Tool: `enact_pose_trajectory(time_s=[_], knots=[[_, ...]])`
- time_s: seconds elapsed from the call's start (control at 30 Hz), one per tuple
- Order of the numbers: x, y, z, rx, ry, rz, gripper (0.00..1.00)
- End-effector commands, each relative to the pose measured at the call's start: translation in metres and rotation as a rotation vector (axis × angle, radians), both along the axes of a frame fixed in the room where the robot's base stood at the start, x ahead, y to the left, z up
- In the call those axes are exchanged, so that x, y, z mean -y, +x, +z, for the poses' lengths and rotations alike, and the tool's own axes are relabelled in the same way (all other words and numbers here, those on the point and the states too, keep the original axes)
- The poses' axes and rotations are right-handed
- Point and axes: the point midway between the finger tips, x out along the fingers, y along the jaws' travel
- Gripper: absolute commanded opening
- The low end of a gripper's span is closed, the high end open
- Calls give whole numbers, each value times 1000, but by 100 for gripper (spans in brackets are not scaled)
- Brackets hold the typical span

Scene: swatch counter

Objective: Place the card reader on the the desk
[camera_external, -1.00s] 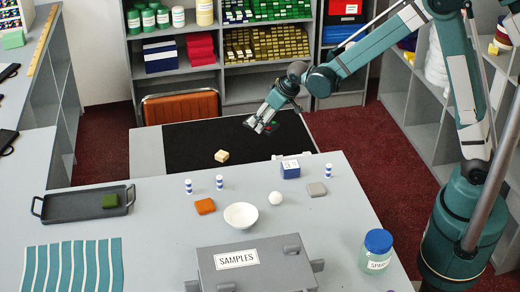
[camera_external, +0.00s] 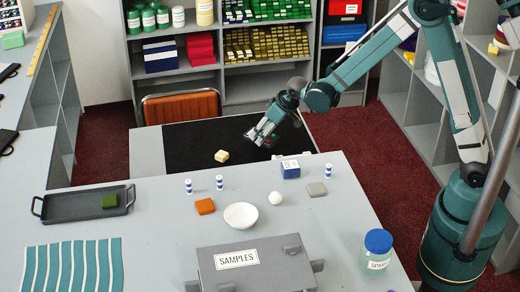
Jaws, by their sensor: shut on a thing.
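My gripper (camera_external: 262,138) is low over the dark-topped desk (camera_external: 200,152), close to its right part. It is shut on a small dark object with bits of red and green showing, probably the card reader (camera_external: 272,140). The fingers hide much of this object. I cannot tell whether it touches the desk top.
A beige block (camera_external: 221,156) sits at the desk's front edge. An orange chair (camera_external: 181,106) stands behind the desk. The grey counter in front holds a blue box (camera_external: 290,169), striped cylinders, a white bowl (camera_external: 241,215) and a samples case (camera_external: 250,265). The desk's left part is clear.

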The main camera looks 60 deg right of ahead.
Motion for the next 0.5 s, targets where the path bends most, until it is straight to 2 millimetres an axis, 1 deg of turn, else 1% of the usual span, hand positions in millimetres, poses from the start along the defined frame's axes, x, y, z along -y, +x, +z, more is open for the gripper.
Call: enact_pose_trajectory(time_s=[0.27, 0.37, 0.5], knots=[[0, 0, 0, 0, 0, 0, 25], [0, 1, -6, 0, 0, 0, 25], [0, 0, -21, 0, 0, 0, 25]])
